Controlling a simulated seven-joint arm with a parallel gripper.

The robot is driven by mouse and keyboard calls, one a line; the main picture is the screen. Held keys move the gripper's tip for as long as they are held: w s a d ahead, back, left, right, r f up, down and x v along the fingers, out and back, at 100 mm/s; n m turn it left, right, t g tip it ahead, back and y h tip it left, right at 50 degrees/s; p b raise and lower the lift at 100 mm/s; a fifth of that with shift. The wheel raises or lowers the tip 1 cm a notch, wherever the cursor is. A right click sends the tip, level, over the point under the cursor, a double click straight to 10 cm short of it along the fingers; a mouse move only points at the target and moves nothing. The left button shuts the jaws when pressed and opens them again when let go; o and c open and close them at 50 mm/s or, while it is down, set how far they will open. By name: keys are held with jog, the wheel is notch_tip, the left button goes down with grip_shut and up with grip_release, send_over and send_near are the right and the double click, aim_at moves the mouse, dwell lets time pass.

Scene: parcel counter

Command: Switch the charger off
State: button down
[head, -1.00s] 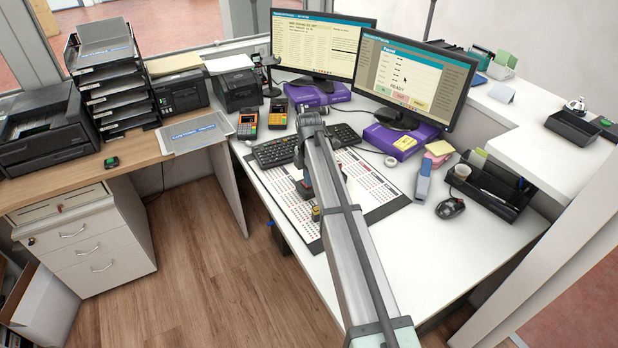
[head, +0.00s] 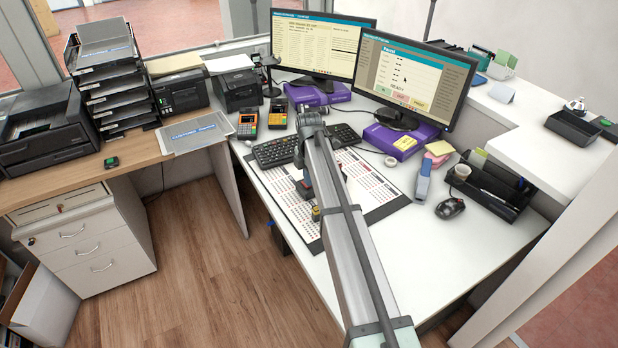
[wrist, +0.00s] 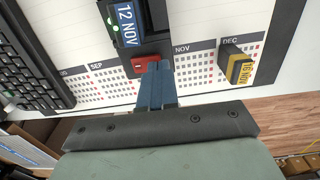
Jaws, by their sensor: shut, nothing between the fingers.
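A black unit that looks like the charger (wrist: 125,45) lies on the calendar desk mat in the wrist view. It has a red switch (wrist: 143,64) at its near edge and a lit green light. A blue tag (wrist: 125,22) reading "12 NOV" sits in it. My gripper (wrist: 155,68) is shut and empty, its blue fingertips right at the red switch. I cannot tell whether they touch or press it, and they cover part of its right side. In the head view my arm hides most of this spot.
A yellow-tagged "16 NOV" block (wrist: 238,67) stands to the right on the desk mat (wrist: 195,72). A black keyboard (wrist: 28,62) is at the left. In the head view, card terminals (head: 249,125), monitors and a mouse (head: 450,207) surround the mat. The desk front right is clear.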

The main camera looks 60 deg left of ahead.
jog(key=shift+f, duration=0.65)
dwell(0.9)
notch_tip(320, 180, up, 8)
dwell(6.1)
